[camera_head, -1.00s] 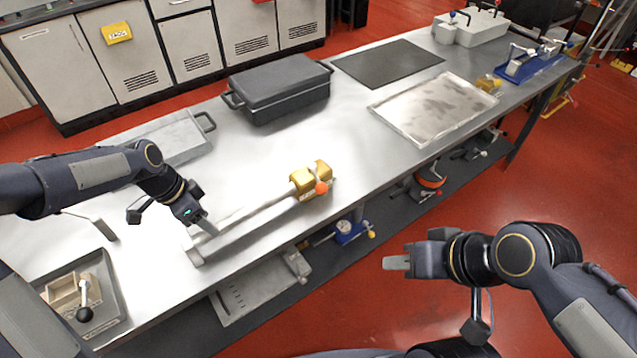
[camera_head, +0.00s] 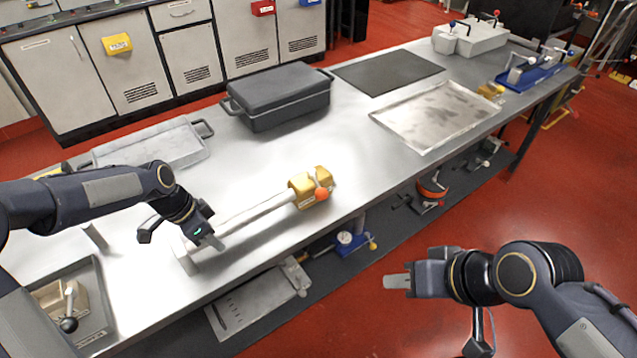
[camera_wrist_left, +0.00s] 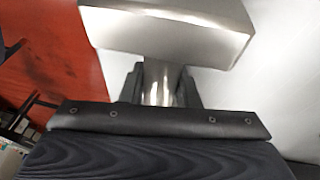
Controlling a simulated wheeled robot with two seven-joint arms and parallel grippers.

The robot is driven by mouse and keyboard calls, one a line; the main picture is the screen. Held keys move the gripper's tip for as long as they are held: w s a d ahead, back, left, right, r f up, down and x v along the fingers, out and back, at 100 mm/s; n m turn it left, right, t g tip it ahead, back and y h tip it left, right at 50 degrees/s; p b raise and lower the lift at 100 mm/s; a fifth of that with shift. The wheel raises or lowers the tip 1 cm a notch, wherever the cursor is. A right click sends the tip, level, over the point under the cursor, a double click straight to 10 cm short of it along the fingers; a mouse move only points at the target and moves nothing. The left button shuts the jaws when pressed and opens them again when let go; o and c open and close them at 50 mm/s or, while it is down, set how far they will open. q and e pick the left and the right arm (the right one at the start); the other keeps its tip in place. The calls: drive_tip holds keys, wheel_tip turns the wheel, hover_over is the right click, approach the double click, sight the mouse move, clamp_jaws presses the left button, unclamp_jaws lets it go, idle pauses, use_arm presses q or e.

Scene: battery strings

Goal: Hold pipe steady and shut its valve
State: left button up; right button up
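A pale metal pipe (camera_head: 251,214) lies along the front part of the steel table. A brass valve (camera_head: 303,192) with an orange knob (camera_head: 321,194) sits at its right end, and a grey end block (camera_head: 188,262) is at its left end. My left gripper (camera_head: 214,242) is at the pipe's left part, close to the end block. In the left wrist view its dark fingers flank the pipe (camera_wrist_left: 160,85) closely on both sides with no clear gap, below the wide end block (camera_wrist_left: 170,30). My right gripper (camera_head: 397,281) is off the table's front edge, empty; its finger opening cannot be made out.
A dark lidded box (camera_head: 280,95), a grey tray (camera_head: 155,145), a black mat (camera_head: 388,70) and a metal tray (camera_head: 435,115) stand farther back. A tray with a lever fixture (camera_head: 68,305) is at the front left. Table between pipe and box is clear.

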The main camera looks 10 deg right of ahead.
use_arm(q)
clamp_jaws()
drive_tip(key=shift+w+d+r, duration=0.1)
drive_tip(key=shift+s+f, duration=0.25)
drive_tip(key=shift+f, duration=0.2)
idle(1.1)
